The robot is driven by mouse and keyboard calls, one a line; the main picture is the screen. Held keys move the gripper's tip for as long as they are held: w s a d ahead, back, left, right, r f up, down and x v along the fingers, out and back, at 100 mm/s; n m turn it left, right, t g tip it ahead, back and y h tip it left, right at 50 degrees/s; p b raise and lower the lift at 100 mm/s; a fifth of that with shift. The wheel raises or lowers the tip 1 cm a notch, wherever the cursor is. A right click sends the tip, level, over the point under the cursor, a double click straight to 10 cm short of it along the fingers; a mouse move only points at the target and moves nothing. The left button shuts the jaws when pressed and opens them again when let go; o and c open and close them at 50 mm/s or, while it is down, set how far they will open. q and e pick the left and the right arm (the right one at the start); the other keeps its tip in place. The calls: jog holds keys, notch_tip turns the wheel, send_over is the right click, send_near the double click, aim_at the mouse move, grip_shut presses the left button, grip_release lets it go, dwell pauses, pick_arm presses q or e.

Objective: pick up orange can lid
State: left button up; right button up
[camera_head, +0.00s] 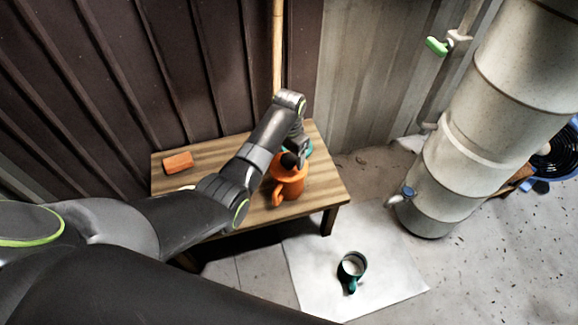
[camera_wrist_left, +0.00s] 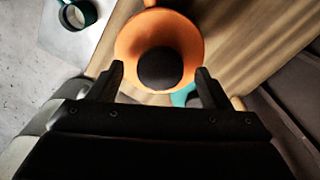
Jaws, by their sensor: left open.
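An orange can (camera_head: 288,184) with a handle stands on the wooden table. Its round orange lid (camera_wrist_left: 128,45) with a dark knob (camera_wrist_left: 160,68) shows from above in the left wrist view. The knob also shows in the head view (camera_head: 289,160). My left gripper (camera_wrist_left: 158,84) is open, with a finger on either side below the knob in the picture. In the head view my left gripper (camera_head: 296,152) is over the can and partly hides it. Whether the fingers touch the lid cannot be told. My right gripper is not in view.
An orange block (camera_head: 178,163) lies at the table's (camera_head: 225,152) back left. A teal thing (camera_head: 309,149) is partly hidden behind the can. A teal mug (camera_head: 351,267) stands on a white sheet (camera_head: 385,283) on the floor. A thick pipe (camera_head: 455,160) stands at the right.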

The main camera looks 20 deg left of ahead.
pick_arm(q)
jog(key=shift+f, duration=0.35)
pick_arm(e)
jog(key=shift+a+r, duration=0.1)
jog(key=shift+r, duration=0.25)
pick_arm(q)
jog(key=c, duration=1.2)
jog(key=shift+o, duration=0.2)
jog(key=shift+r, duration=0.15)
